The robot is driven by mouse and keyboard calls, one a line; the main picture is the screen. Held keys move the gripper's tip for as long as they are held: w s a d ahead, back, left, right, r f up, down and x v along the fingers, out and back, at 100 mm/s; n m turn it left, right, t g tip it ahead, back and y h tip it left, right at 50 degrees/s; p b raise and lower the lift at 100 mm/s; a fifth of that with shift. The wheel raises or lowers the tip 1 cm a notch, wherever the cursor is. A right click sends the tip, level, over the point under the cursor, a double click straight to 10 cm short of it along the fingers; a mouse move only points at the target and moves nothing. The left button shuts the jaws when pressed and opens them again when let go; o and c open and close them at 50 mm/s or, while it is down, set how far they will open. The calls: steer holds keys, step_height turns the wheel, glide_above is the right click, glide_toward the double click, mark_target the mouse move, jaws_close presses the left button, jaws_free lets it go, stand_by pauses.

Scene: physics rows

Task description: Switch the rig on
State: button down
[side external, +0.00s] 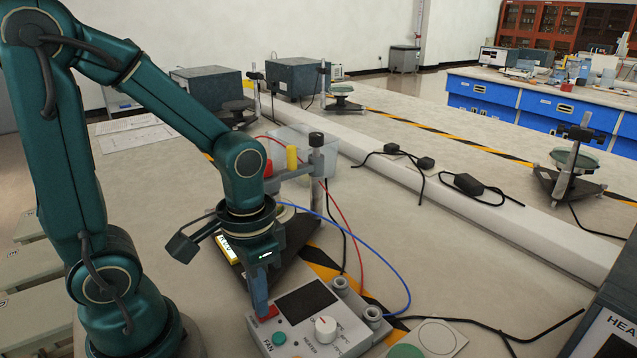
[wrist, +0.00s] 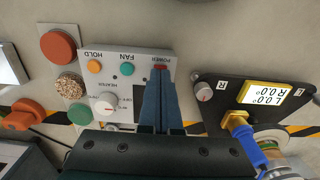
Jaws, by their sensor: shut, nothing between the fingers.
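The rig's grey control box (side external: 330,335) sits on the bench, with a dark display (side external: 307,301), a white knob (side external: 326,326) and a green button (side external: 279,338). Its red POWER switch (side external: 268,314) is at the near left corner. The wrist view shows the panel (wrist: 110,70) with the red switch (wrist: 160,67), a teal FAN button (wrist: 127,69), an orange HOLD button (wrist: 95,67) and the HEATER knob (wrist: 104,104). My gripper (side external: 263,310) is shut and empty, pointing down, its tips (wrist: 160,78) at the red switch. I cannot tell whether they touch it.
A black stand base (wrist: 215,115) with a lit, yellow-framed angle readout (wrist: 266,95) stands beside the box. Red and blue cables (side external: 395,268) loop close behind the box. Coloured discs (wrist: 60,46) lie on the bench at its other side. A white rail (side external: 480,205) crosses the bench.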

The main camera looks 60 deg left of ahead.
steer(key=shift+f, duration=0.35)
steer(key=shift+r, duration=3.55)
steer(key=r+t, duration=0.1)
steer(key=t, duration=0.1)
steer(key=d+r+t, duration=0.1)
steer(key=r+t, duration=0.1)
steer(key=t, duration=0.1)
steer(key=shift+r+t, duration=0.3)
steer(key=shift+a, duration=0.1)
